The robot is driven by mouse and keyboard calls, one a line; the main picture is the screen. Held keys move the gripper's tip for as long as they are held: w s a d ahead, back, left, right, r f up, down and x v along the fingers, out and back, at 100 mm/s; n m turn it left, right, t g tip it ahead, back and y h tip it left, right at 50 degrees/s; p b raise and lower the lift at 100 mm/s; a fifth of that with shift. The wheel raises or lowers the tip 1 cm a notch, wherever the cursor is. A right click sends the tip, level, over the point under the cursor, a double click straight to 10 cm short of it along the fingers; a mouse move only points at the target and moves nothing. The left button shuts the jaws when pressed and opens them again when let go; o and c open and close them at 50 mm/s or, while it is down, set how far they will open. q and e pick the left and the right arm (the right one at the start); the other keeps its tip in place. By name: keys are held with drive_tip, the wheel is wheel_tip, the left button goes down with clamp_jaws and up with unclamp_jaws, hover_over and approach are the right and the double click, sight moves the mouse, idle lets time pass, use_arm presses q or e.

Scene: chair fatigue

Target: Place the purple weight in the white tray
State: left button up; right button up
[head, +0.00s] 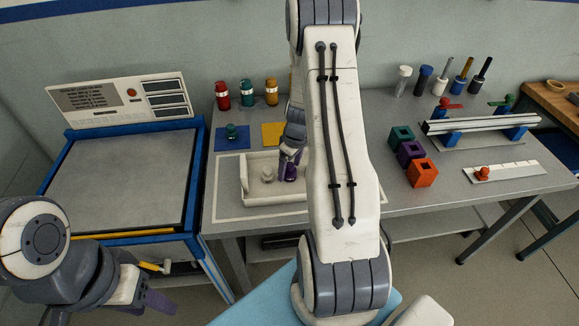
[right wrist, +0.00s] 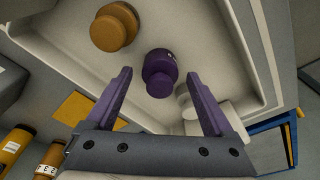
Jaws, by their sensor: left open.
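The purple weight (right wrist: 160,73) sits inside the white tray (head: 262,198), on its floor. It also shows in the head view (head: 291,174). My right gripper (right wrist: 159,76) is open above the tray, its purple fingers apart on either side of the weight with gaps visible. A white weight (head: 267,174) stands beside the purple one, and in the right wrist view an orange weight (right wrist: 113,27) is in the tray too. My right arm hides the tray's right part in the head view. My left gripper (head: 158,300) is low at the left, open and empty, away from the table.
A green weight (head: 231,131) stands on a blue pad (head: 232,144), with a bare yellow pad (head: 273,133) beside it. Red, teal and orange bottles (head: 246,93) stand behind. Coloured hollow cubes (head: 422,173) and a rail (head: 480,122) are at right.

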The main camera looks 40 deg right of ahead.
sight(294, 173)
wheel_tip(294, 173, up, 12)
drive_tip(key=s, duration=0.1)
drive_tip(key=shift+s+d+r+b, duration=0.15)
drive_tip(key=shift+s+d+b, duration=0.05)
drive_tip(key=shift+s+b, duration=0.15)
drive_tip(key=s+a+r+n, duration=0.1)
drive_tip(key=a+r, duration=0.2)
drive_tip(key=a, duration=0.8)
drive_tip(key=s+a+r+n, duration=0.1)
drive_tip(key=a+r, duration=0.1)
drive_tip(key=a, duration=0.9)
drive_tip(key=s+a+r+n+g, duration=0.1)
drive_tip(key=s+a, duration=0.5)
drive_tip(key=s, duration=0.3)
drive_tip(key=s+a+r+n, duration=0.1)
drive_tip(key=s+a, duration=0.6)
drive_tip(key=s, duration=0.2)
drive_tip(key=shift+s+r+g+y, duration=0.2)
drive_tip(key=shift+g+y, duration=0.1)
drive_tip(key=shift+g, duration=0.1)
